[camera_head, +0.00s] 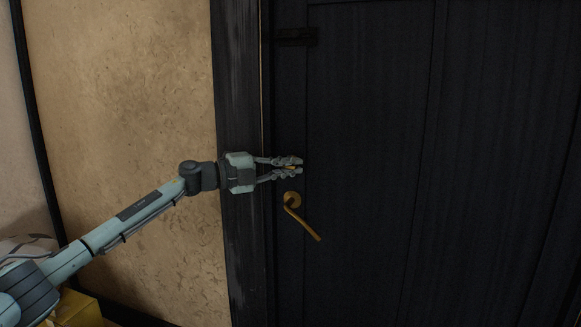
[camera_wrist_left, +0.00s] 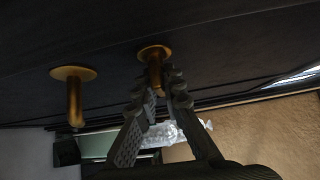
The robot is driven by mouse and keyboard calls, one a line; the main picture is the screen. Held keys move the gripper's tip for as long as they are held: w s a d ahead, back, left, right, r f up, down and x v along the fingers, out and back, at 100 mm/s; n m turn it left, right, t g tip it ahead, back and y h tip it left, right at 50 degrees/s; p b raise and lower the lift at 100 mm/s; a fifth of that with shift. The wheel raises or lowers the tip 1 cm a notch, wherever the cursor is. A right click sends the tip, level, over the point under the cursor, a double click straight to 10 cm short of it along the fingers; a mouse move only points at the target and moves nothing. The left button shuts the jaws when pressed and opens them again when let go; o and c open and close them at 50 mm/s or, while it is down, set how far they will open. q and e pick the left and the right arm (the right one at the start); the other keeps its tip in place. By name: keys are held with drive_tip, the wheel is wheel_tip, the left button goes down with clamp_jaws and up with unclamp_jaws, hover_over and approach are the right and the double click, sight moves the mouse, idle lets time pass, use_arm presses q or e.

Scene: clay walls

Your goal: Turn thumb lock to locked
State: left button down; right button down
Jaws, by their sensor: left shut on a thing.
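The brass thumb lock (camera_wrist_left: 153,54) is a round plate with a stub on the dark door (camera_head: 370,150). My left gripper (camera_head: 298,166) reaches across the door frame to the door. In the left wrist view its fingers (camera_wrist_left: 165,92) are closed on the stub of the thumb lock, one on each side. In the head view the fingers hide most of the thumb lock, so I cannot tell its exact turn. My right gripper is not in view.
A brass door handle (camera_head: 304,219) sits just below the gripper and slants down to the right; it also shows in the left wrist view (camera_wrist_left: 74,97). A dark latch (camera_head: 296,37) is higher on the door. A yellow box (camera_head: 78,309) stands at lower left.

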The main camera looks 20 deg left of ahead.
use_arm(q)
drive_tip(key=shift+w+a+r, duration=0.15)
drive_tip(key=shift+a+r, duration=0.05)
drive_tip(key=shift+a, duration=0.1)
drive_tip(key=c, duration=1.7)
unclamp_jaws()
drive_tip(key=shift+o, duration=0.3)
drive_tip(key=shift+f, duration=0.15)
drive_tip(key=shift+d, duration=0.1)
drive_tip(key=v, duration=1.2)
